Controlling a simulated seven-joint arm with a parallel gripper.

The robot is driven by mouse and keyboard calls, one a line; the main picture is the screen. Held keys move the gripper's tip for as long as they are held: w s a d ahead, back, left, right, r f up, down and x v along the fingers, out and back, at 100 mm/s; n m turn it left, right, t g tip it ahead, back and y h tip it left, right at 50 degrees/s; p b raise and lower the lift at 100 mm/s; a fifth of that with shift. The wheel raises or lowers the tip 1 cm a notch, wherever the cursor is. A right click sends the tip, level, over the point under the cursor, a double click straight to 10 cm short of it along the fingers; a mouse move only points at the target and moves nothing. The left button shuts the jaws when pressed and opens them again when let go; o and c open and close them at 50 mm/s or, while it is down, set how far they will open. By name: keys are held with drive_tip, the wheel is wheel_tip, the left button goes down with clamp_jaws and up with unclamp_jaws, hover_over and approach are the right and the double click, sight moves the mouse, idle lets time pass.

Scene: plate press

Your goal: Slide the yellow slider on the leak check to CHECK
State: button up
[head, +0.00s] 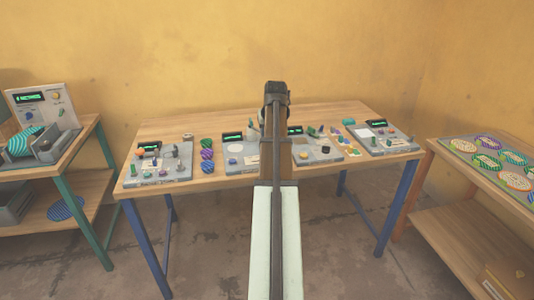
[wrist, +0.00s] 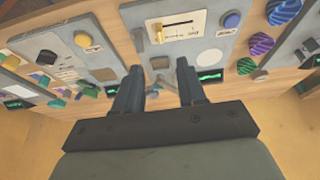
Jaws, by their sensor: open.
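The yellow slider (wrist: 157,34) is a small tan-yellow knob at the left end of a dark slot in a grey panel (wrist: 184,42) in the wrist view. This panel appears to be the leak check; its lettering is too small to read. It also shows in the head view, second from left (head: 233,162), partly hidden by my arm. My gripper (wrist: 158,68) is open and empty, its two fingers apart on the display side of the panel. The slider lies beyond the fingertips, apparently not touched. The head view hides the fingers and the slider.
The same panel has a blue button (wrist: 232,20), a white disc (wrist: 209,57) and a green display (wrist: 210,75). Striped purple and blue pieces (head: 207,154) stand beside it. Other panels (head: 162,165) (head: 386,140) share the wooden table (head: 190,125), whose back strip is clear.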

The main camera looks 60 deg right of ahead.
drive_tip(key=x, duration=1.3)
drive_tip(key=shift+f, duration=0.1)
drive_tip(key=shift+c, duration=0.2)
clamp_jaws()
